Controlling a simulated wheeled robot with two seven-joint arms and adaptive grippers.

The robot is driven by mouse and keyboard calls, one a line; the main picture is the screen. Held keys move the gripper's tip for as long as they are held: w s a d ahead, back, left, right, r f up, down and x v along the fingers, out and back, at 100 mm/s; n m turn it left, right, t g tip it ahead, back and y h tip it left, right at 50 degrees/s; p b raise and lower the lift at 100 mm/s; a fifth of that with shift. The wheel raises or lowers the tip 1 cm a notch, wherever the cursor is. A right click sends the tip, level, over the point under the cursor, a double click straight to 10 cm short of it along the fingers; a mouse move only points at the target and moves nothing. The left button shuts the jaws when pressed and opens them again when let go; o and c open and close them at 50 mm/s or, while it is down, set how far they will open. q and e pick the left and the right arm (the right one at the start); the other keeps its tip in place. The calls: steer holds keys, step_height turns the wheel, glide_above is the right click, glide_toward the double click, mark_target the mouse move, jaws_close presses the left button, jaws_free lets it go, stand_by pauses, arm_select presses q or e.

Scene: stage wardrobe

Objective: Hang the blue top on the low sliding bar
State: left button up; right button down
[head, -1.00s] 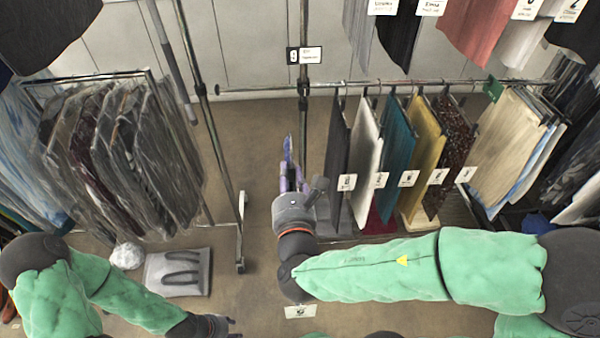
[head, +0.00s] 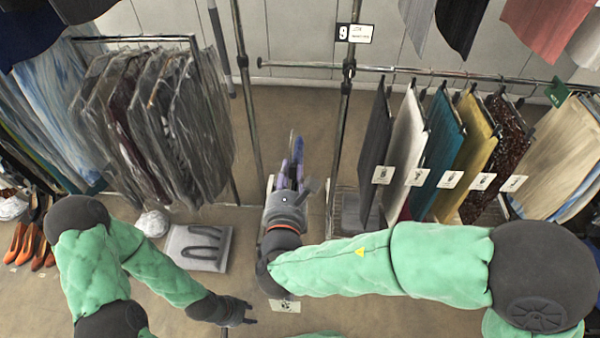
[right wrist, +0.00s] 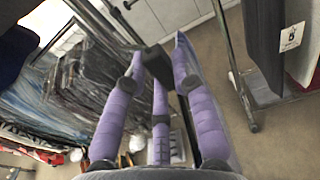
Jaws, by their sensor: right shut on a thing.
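My right gripper (head: 292,182), with purple fingers, is in the middle of the head view. In the right wrist view its fingers (right wrist: 160,75) close around a dark hanger part (right wrist: 153,60). The blue top (right wrist: 184,55) hangs there and shows nearly edge-on; in the head view it is a thin blue strip (head: 298,150). The low bar (head: 300,65) runs across the back right, beyond and above the gripper in the picture. The top is apart from it. My left gripper (head: 250,312) is low in the head view, empty, its fingertips apart.
Dark, white, teal, yellow and patterned garments (head: 445,150) hang on the bar's right part. Its left end, around the upright post (head: 343,130), is bare. A rack of plastic-covered garments (head: 150,120) stands left. A grey folded item (head: 198,247) and orange shoes (head: 30,243) lie on the floor.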

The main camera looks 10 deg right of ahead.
steer(key=w+a+f+b, duration=0.3)
steer(key=a+f+b, duration=0.5)
steer(key=a+f, duration=0.15)
arm_select(q)
step_height(320, 180, down, 8)
steer(key=shift+f, duration=0.2)
arm_select(e)
steer(key=r+x, duration=0.1)
steer(key=x, duration=2.1)
steer(key=d+r+x, duration=0.1)
steer(key=r+x, duration=0.1)
steer(key=x, duration=2)
steer(key=shift+d, duration=0.4)
arm_select(q)
steer(key=shift+f, duration=0.1)
arm_select(e)
steer(key=shift+r, duration=0.3)
arm_select(q)
steer(key=shift+w, duration=0.1)
arm_select(e)
steer(key=shift+w, duration=0.1)
